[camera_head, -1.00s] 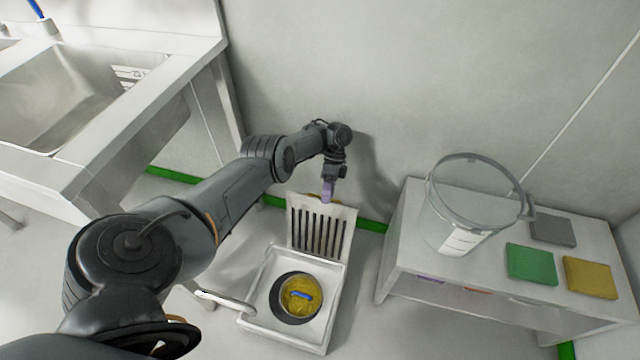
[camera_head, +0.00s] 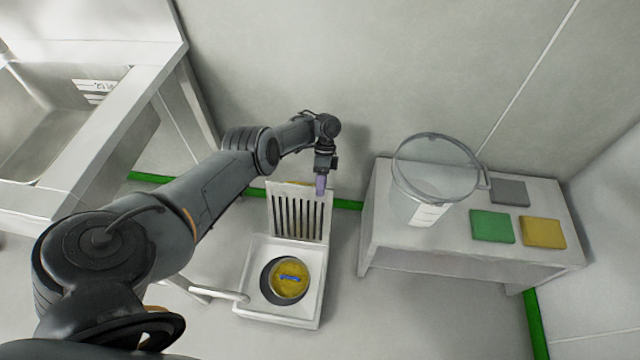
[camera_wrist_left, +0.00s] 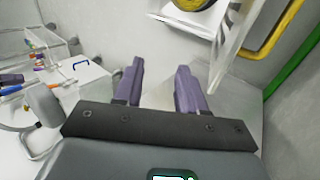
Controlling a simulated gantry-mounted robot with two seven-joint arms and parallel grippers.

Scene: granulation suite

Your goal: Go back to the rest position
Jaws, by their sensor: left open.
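My left gripper (camera_head: 321,184) hangs pointing down beside the upright slotted grate (camera_head: 298,212) of a white floor unit. In the left wrist view its two purple fingers (camera_wrist_left: 160,85) are apart with nothing between them. My left arm reaches across from the lower left in the head view. My right gripper is in neither current view.
The white floor unit (camera_head: 246,268) holds a round yellow item (camera_head: 289,286) in its opening. A steel sink (camera_head: 40,120) stands at left. A white table (camera_head: 377,215) at right bears a clear bucket (camera_head: 405,205) and green (camera_head: 492,226), yellow (camera_head: 544,233) and grey (camera_head: 510,192) squares.

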